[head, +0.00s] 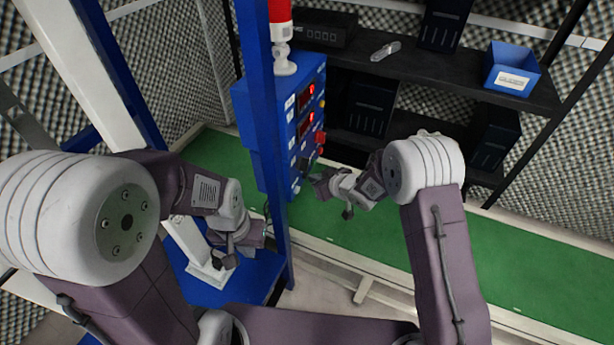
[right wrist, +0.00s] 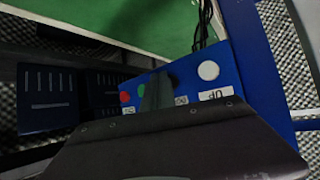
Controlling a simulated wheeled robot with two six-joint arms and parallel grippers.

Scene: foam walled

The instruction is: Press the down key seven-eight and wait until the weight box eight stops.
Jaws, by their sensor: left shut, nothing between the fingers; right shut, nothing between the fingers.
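The blue control box (head: 300,110) hangs beside a blue post, with two red lit displays and several small buttons on its face. My right gripper (head: 318,182) is shut, close to the lower part of that face. In the right wrist view, the blue key panel (right wrist: 225,80) has a red button (right wrist: 125,97), a green button (right wrist: 144,90) and a white button (right wrist: 208,70) above an "UP" label. The shut fingertips (right wrist: 158,85) cover part of the key row; contact cannot be told. No down label or number is readable. My left gripper (head: 230,250) is shut, lower left. Weight box eight cannot be identified.
A red beacon (head: 281,12) tops the box. A dark shelf (head: 440,78) behind carries a blue bin (head: 511,68) and dark boxes. A green surface (head: 540,255) spreads right. The blue post (head: 262,110) stands between the arms.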

